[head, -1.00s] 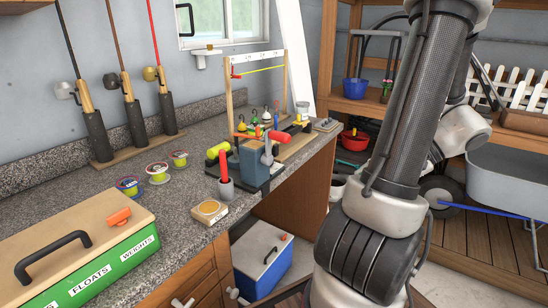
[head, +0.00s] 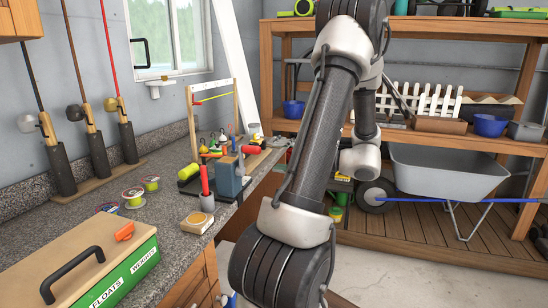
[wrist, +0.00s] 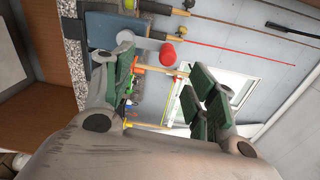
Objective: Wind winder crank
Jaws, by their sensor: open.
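The winder is a blue-grey block (head: 229,175) on a dark base at the right end of the counter. It also shows at the top left of the wrist view (wrist: 112,30). The crank's red grip (wrist: 167,53) points towards the wrist camera beside the block; in the head view a small red-orange end (head: 250,149) shows at the block's right. My gripper (wrist: 162,82) is open and empty, its green-padded fingers spread apart below the red grip in the wrist view. The grip appears apart from the fingers. In the head view my arm hides the gripper.
A red-handled item (head: 205,180) stands upright in front of the winder, with line spools (head: 133,197) to its left. A box labelled FLOATS and WEIGHTS (head: 90,265) is at the front left. A wheelbarrow (head: 448,170) stands right by wooden shelving. Floor between is clear.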

